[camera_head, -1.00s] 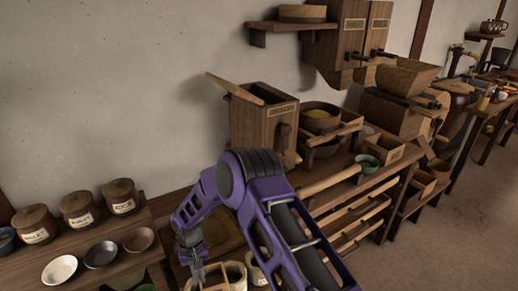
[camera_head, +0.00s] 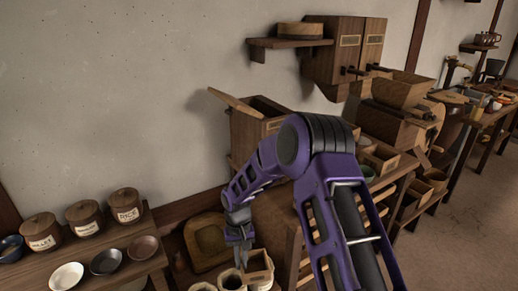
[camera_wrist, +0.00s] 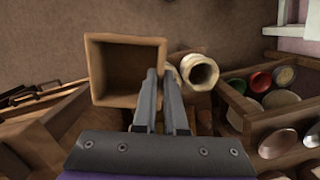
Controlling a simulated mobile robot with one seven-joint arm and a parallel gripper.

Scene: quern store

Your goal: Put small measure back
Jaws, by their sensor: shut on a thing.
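The small measure, a square open wooden box (camera_wrist: 94,72), fills the left middle of the wrist view and looks empty. My gripper (camera_wrist: 160,78) is shut on its right wall, one finger inside and one outside. In the head view the measure (camera_head: 259,264) hangs just below my gripper (camera_head: 241,243), near the bottom edge. The fingertips are small there. Its underside and whether it touches anything below are hidden.
Pale sacks (camera_head: 231,280) stand close beside the measure; one rolled-top sack (camera_wrist: 199,73) is right of my fingers. A low shelf (camera_head: 150,262) with lidded jars and bowls is at left. A wooden bin (camera_head: 247,133) and a quern bench stand behind my arm.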

